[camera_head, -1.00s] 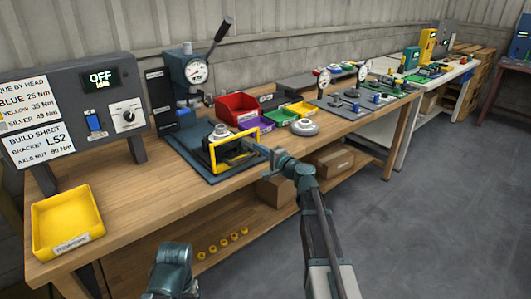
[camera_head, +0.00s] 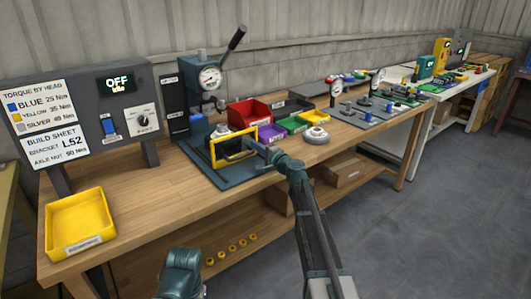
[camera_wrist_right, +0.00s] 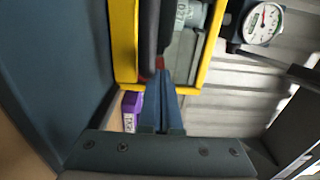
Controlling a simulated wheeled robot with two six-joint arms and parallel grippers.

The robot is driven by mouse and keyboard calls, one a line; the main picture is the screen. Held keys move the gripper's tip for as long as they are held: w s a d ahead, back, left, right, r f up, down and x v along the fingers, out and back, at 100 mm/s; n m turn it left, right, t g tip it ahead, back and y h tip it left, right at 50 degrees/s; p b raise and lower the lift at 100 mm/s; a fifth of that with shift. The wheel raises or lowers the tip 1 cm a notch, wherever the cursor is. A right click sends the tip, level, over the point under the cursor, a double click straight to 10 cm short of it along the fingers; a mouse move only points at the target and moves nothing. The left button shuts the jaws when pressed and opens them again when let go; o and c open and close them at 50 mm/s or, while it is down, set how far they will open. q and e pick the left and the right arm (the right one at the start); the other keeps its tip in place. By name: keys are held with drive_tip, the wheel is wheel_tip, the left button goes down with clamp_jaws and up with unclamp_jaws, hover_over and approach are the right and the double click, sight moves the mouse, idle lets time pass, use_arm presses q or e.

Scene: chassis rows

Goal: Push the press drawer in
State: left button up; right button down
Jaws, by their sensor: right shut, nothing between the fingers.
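The press (camera_head: 205,75) stands on a dark blue base plate (camera_head: 228,183) on the wooden bench, with a round gauge and a lever raised up to the right. Its drawer has a yellow frame (camera_head: 215,164) at the front, under the press head. My right gripper (camera_head: 266,150) is at the right end of the yellow frame, its fingers shut and empty. In the right wrist view the shut fingers (camera_wrist_right: 162,80) point at a dark bar inside the yellow frame (camera_wrist_right: 124,45); I cannot tell whether they touch it. My left gripper is not in view, only part of my left arm.
A control panel (camera_head: 88,108) and a yellow tray (camera_head: 78,222) are at left. The bench front between tray and base plate is clear.

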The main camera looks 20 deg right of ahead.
drive_tip(key=x, duration=1.2)
drive_tip(key=shift+f, duration=0.1)
drive_tip(key=shift+w, duration=0.25)
